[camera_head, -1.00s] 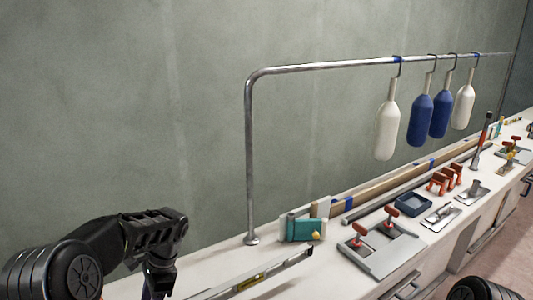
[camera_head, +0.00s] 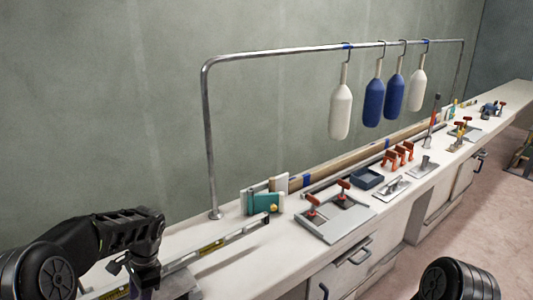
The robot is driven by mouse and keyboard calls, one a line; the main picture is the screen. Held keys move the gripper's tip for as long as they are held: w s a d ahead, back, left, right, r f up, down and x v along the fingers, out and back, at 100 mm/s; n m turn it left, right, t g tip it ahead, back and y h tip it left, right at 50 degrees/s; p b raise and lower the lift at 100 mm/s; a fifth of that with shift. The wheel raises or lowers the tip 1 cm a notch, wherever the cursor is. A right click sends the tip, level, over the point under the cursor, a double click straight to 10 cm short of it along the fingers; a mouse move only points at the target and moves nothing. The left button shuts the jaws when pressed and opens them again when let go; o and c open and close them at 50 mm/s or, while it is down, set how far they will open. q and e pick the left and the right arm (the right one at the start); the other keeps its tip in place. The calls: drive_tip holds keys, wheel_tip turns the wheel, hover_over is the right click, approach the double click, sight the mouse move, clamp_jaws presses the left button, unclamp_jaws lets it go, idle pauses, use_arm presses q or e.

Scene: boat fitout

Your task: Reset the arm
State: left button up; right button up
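My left arm (camera_head: 110,235) comes in from the lower left, above the near end of the white bench. Its dark gripper (camera_head: 143,280) points down at the bottom edge, and its fingers are mostly cut off by the frame. Only a black rounded part of my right arm (camera_head: 455,281) shows at the bottom right; its gripper is out of view.
A metal rail (camera_head: 206,140) stands on the bench (camera_head: 395,204) with white and blue fenders (camera_head: 374,101) hanging from it. A spirit level (camera_head: 225,240), a grey clamp plate (camera_head: 335,217), a blue tray (camera_head: 367,178) and orange clamps (camera_head: 398,156) lie on the bench.

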use_arm(q)
drive_tip(key=d+f+t+h, duration=0.1)
drive_tip(key=d+f, duration=0.1)
drive_tip(key=d, duration=0.1)
drive_tip(key=w+d+f+n+h, duration=0.1)
drive_tip(key=d+f, duration=0.2)
drive_tip(key=w+d+f+n+t+h, duration=0.1)
drive_tip(key=d+f, duration=0.1)
drive_tip(key=d, duration=0.1)
drive_tip(key=shift+d+f+t, duration=0.2)
drive_tip(key=shift+f+t, duration=0.1)
drive_tip(key=s+d+f+n+t+h, duration=0.2)
drive_tip(key=s+d+f+n+h, duration=0.35)
drive_tip(key=s+d+f, duration=0.75)
drive_tip(key=s+d+f+n+g, duration=0.1)
drive_tip(key=s+n, duration=0.1)
drive_tip(key=s, duration=0.5)
drive_tip(key=s+d+f+n+g+y, duration=0.1)
drive_tip(key=s+d+f+n, duration=0.1)
drive_tip(key=s, duration=0.6)
drive_tip(key=shift+d+f+g, duration=0.15)
drive_tip(key=shift+f+g, duration=0.15)
